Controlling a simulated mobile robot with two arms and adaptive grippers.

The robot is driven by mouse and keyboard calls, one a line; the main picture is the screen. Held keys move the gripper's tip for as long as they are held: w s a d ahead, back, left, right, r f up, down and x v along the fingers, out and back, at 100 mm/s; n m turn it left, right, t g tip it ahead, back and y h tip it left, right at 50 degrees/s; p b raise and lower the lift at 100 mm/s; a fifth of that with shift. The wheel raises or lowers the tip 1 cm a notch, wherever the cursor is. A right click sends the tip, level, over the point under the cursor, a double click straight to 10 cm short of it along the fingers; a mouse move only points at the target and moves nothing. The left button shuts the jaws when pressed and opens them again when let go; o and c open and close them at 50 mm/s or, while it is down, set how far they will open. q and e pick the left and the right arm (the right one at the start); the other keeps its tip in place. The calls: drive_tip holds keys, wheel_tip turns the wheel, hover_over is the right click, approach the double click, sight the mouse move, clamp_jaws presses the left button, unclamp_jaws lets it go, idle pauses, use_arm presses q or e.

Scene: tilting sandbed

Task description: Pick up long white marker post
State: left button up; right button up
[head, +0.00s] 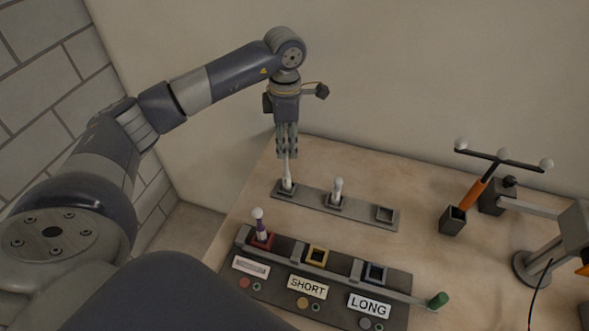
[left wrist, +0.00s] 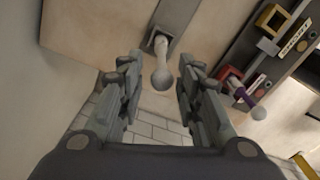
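A long white marker post (head: 287,177) stands upright in the left socket of the grey rack (head: 310,204). Its upper end is hidden behind the fingers in the head view. My left gripper (head: 287,153) points down over this post. In the left wrist view my left gripper (left wrist: 159,66) is open, with the white post (left wrist: 161,48) and its round ball top between the two fingers. The fingers show gaps on both sides of the ball. A shorter white post (head: 337,190) with a ball top stands in the rack's middle socket. My right gripper is not in view.
A dark panel (head: 290,291) in front has red, yellow and blue-grey sockets and SHORT and LONG labels. A purple-and-white post (head: 261,225) stands in the red socket. The rack's right socket (head: 385,213) is empty. An orange-handled, three-ball piece (head: 478,193) stands at right.

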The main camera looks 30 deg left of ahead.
sight(287, 174)
use_arm(q)
drive_tip(key=f, duration=0.1)
drive_tip(key=f+p, duration=0.1)
drive_tip(key=f, duration=0.1)
drive_tip(key=shift+s+a+f, duration=0.15)
drive_tip(key=shift+s+a, duration=0.05)
drive_tip(key=shift+s, duration=0.15)
drive_tip(key=f+p, duration=0.1)
drive_tip(key=f, duration=0.2)
drive_tip(key=shift+w+d+f+p, duration=0.2)
drive_tip(key=shift+f+p, duration=0.1)
drive_tip(key=shift+p, duration=0.05)
drive_tip(key=shift+f, duration=0.5)
clamp_jaws()
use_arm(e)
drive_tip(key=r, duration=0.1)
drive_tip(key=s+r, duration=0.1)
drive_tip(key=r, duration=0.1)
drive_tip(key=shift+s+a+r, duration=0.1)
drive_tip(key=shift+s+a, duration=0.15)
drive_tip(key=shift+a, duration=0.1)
